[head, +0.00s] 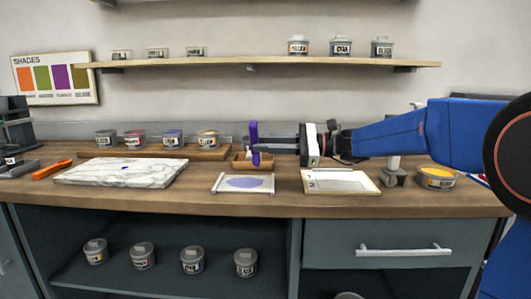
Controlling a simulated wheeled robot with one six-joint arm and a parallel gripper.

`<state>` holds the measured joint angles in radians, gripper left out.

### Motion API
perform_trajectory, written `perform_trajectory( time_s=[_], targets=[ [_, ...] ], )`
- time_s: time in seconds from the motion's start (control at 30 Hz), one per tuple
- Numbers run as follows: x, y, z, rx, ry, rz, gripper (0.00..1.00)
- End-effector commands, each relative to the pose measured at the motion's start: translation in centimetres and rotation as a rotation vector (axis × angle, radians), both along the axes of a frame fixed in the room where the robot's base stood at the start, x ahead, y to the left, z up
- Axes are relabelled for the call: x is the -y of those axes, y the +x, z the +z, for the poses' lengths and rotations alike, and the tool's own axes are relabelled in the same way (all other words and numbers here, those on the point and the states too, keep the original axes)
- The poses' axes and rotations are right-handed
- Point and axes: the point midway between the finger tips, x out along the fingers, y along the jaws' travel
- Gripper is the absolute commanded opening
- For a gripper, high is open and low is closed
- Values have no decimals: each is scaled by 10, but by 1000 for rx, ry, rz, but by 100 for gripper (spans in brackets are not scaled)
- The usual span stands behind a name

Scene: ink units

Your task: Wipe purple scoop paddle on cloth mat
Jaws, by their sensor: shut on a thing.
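The purple scoop paddle (253,132) is upright in the middle of the head view. My gripper (262,147) reaches in from the right and is shut on it. The paddle's lower part is in front of a small wooden box (240,165), above the counter. A flat, pale rectangle with a purple patch (217,187) lies just in front of and below the paddle. It may be the cloth mat; I cannot tell for certain. A cream, light-framed flat piece (345,189) lies to its right, below my gripper.
A marble slab (110,175) and an orange-handled tool (50,170) lie at left. Several tins stand on a wooden riser (140,152) behind. A tin with yellow contents (436,178) stands at right. A shelf (270,63) with tins hangs above.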

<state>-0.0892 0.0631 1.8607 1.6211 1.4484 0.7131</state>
Motion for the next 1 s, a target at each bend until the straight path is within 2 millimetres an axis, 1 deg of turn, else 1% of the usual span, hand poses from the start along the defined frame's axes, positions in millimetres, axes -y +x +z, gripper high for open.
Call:
perform_trajectory(
  time_s=[0.2, 0.4, 1.0],
  targets=[
    [-1, -2, 18, 2, 0, -1, 0],
    [-2, -4, 29, 1, 0, -1, 0],
    [-2, -4, 29, 0, 0, -1, 0]
  ],
)
